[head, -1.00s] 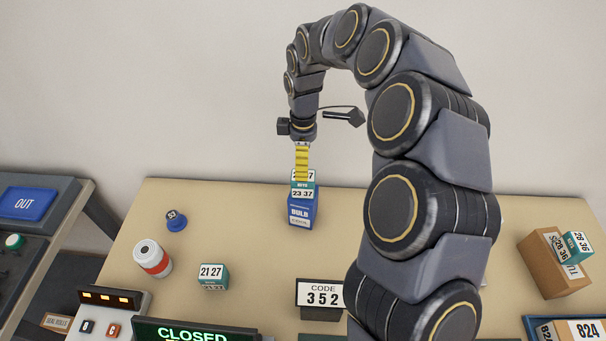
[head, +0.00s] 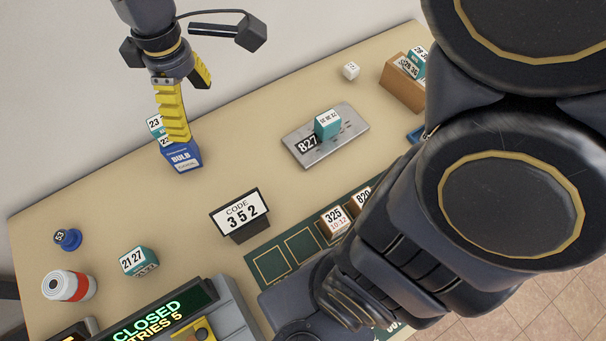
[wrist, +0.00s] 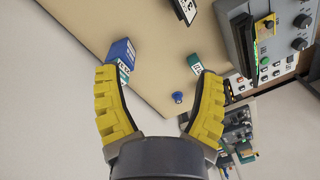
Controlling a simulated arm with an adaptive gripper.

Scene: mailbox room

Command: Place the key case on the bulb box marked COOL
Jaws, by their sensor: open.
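A blue box lettered BULB (head: 184,157) stands at the table's back left; the smaller marking on its white label is too small to read. One finger overlaps the case and box in the head view. In the wrist view the blue box (wrist: 121,50) and the case (wrist: 123,71) lie just beyond the left fingertip; contact cannot be told.
Other teal cases show: one numbered 21 27 (head: 133,261), one on a metal plate (head: 346,138), one on a brown box (head: 398,94). A blue knob-like piece (head: 68,239), a red-banded jar (head: 70,285) and a CODE 352 sign (head: 240,211) stand nearby. Bare table lies right of the bulb box.

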